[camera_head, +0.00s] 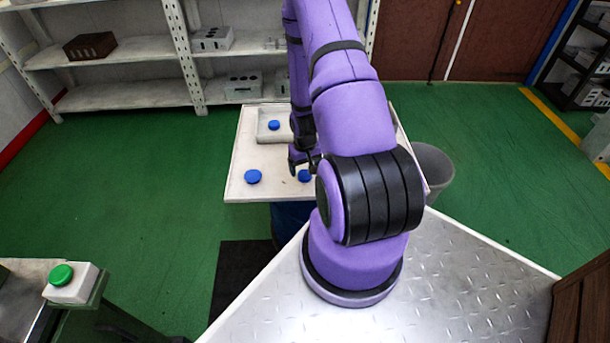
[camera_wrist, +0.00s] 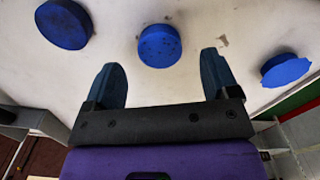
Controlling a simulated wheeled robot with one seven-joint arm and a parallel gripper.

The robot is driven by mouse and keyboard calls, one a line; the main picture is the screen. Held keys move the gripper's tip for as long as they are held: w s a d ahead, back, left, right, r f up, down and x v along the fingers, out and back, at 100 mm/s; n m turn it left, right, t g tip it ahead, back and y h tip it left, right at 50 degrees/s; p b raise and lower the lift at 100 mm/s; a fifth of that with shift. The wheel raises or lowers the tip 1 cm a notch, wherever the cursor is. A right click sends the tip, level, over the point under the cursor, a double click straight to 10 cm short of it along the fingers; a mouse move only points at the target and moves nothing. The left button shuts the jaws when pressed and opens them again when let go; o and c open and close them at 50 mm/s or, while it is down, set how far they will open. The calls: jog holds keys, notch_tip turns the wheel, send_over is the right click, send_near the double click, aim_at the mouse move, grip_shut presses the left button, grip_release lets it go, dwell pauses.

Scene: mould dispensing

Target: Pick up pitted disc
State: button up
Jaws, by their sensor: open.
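In the wrist view, a blue disc with small dark specks like pits (camera_wrist: 159,45) lies on a pale surface, just beyond and between the fingertips. My gripper (camera_wrist: 162,62) is open, with nothing between its fingers. A plain-looking blue disc (camera_wrist: 64,24) is at upper left. Another blue disc (camera_wrist: 285,69), with an uneven-looking rim, is at right. In the head view, my gripper (camera_head: 302,168) is over the table, close to a blue disc (camera_head: 304,176) partly hidden by my arm. Surface marks are too small to tell there.
The white table (camera_head: 236,160) also bears a blue disc (camera_head: 253,176) at front left. A grey bin (camera_head: 433,168) stands right of the table. My arm hides the table's right part.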

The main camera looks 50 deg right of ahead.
aim_at(305, 174)
jog(key=shift+f, duration=1.65)
jog(key=shift+c, duration=0.2)
jog(key=c, duration=1)
jog(key=shift+r, duration=0.1)
